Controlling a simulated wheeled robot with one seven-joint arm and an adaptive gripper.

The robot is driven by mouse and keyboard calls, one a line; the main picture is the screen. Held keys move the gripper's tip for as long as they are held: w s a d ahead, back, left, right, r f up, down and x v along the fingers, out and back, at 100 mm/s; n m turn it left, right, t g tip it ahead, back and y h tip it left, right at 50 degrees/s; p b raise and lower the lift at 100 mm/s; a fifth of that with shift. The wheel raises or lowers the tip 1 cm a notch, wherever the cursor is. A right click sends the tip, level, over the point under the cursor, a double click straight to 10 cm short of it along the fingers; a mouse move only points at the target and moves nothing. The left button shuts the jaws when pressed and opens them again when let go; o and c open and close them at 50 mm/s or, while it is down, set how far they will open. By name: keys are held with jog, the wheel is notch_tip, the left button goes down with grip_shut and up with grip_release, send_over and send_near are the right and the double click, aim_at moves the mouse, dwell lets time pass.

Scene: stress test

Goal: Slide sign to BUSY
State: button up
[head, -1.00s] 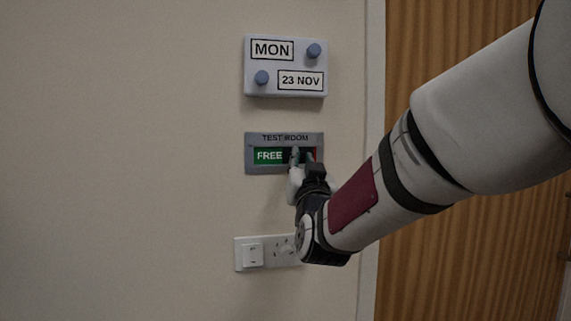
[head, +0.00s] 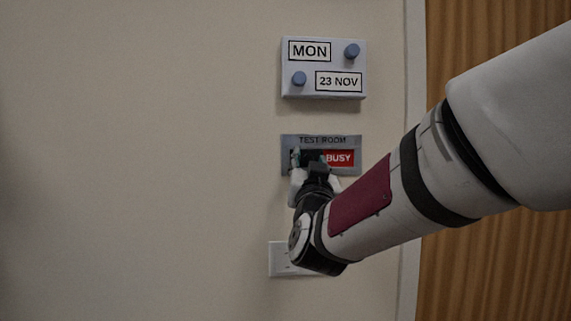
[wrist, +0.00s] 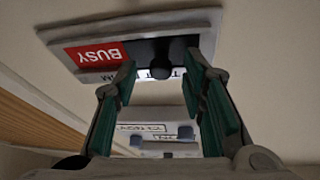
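The grey TEST ROOM sign (head: 308,140) is fixed to the wall, with red BUSY (head: 339,158) showing at its right end and no FREE text readable. It also shows, turned over, at the top of the wrist view (wrist: 190,20), with BUSY (wrist: 93,55) at its left. The dark slider with its round knob (wrist: 180,72) sits at the other end of the sign's window. My gripper (head: 309,159) is at the sign's left part. In the wrist view its green-padded fingers (wrist: 161,64) are apart, with the knob between them, close to the right finger. I cannot tell whether they touch.
A calendar panel (head: 324,66) with blue knobs is above the sign. A white socket plate (head: 281,262) is below, partly hidden by my arm. A door frame and wooden door (head: 505,255) are at the right. The wall left of the sign is clear.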

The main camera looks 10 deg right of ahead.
jog(key=shift+s, duration=0.1)
jog(key=v, duration=1.2)
jog(key=s+d+f+n+g+y+p, duration=0.1)
jog(key=s+d+f+g+p, duration=0.2)
jog(key=s+g, duration=0.3)
jog(key=s+d+f+n+g+y+p, duration=0.1)
jog(key=s+d+f+g+p, duration=0.2)
jog(key=s, duration=1.1)
jog(key=s+d+f+n+g+p, duration=0.1)
jog(key=s+d+f+g+p, duration=0.2)
jog(key=s+f+g, duration=0.4)
jog(key=s+g, duration=0.2)
jog(key=s, duration=0.1)
jog(key=shift+d+f+y, duration=0.15)
jog(key=shift+d+y, duration=0.15)
jog(key=shift+y, duration=0.1)
